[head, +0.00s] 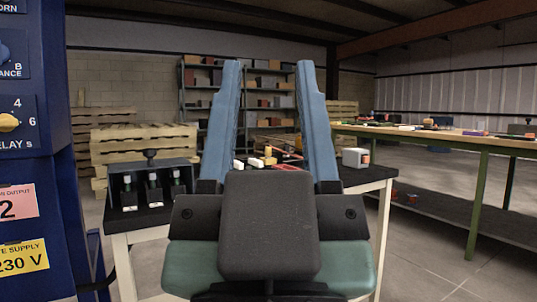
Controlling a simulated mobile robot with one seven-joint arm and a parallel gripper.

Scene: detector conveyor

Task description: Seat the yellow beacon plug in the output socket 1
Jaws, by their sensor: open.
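My gripper (268,68) fills the middle of the head view, with two blue fingers pointing up and wide apart. It is open, and nothing shows held between the fingers. Beyond it, on a dark-topped table (133,218), lies a small yellow piece (269,156), seen between the fingers. It may be the yellow beacon plug, but it is too small to be sure. Small white pieces (239,164) lie beside it. A blue cabinet (35,150) stands close at the left edge, with a pink label (17,203) reading "OUTPUT 2". I cannot make out output socket 1.
A black holder (151,185) with several upright items stands on the table's left, and a white box (355,157) on its right. A long green-legged workbench (480,143) with scattered objects is at right. Pallets (140,145) and shelves (265,90) stand behind. Floor at lower right is clear.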

